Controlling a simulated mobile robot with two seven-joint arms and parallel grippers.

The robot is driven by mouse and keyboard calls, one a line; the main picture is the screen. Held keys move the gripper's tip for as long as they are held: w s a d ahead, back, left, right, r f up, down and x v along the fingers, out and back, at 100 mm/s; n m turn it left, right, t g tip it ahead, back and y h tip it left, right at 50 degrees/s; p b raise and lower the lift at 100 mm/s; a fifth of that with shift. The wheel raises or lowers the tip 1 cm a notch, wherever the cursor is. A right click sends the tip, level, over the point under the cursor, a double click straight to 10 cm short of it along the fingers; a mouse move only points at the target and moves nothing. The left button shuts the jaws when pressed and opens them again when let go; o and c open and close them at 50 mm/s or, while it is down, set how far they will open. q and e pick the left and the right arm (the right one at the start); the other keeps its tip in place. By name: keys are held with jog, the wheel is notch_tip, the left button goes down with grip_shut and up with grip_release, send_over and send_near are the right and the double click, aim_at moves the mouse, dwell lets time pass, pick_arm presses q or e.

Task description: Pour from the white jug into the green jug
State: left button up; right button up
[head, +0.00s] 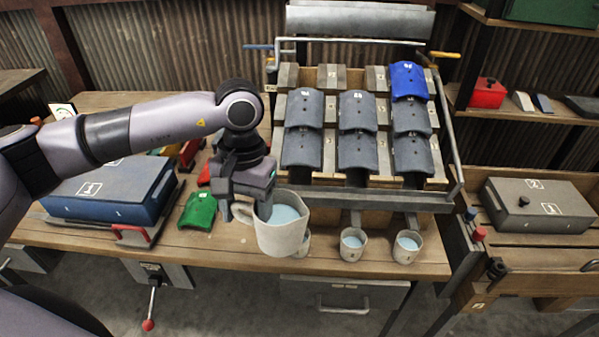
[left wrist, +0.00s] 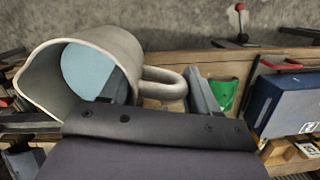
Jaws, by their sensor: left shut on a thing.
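My left gripper (head: 245,208) is shut on the handle of the white jug (head: 283,238). The jug is large, off-white and holds pale blue liquid. I hold it at the front edge of the workbench, partly in front of a small cup. In the left wrist view the jug (left wrist: 122,45) fills the upper left, and its handle passes between the fingers of the left gripper (left wrist: 158,90). No green jug can be made out. A curved green piece (head: 198,209) lies on the bench left of the jug. My right gripper is not in view.
Small pale cups (head: 352,244) with blue liquid stand along the front edge, another cup (head: 406,246) further right. A rack of grey tiles (head: 357,151) with one blue tile (head: 408,80) rises behind. A blue case (head: 112,190) lies left, a grey case (head: 538,206) right.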

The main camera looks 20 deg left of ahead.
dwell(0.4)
pick_arm(q)
jog(key=shift+w+a+r+n, duration=0.1)
jog(key=shift+w+a+n, duration=0.15)
jog(key=shift+n, duration=0.35)
jog(key=shift+w+a+n, duration=0.2)
jog(key=shift+n, duration=0.4)
jog(key=w+a+r+n+t+h, duration=0.1)
jog(key=w+a+n, duration=0.4)
jog(key=n, duration=1.3)
jog(key=a+t, duration=0.1)
jog(key=a, duration=0.1)
jog(key=shift+w+a+r+h, duration=0.2)
jog(key=shift+a+h, duration=0.1)
jog(key=shift+h, duration=0.1)
jog(key=shift+f+b, duration=4.35)
jog(key=shift+f, duration=5.4)
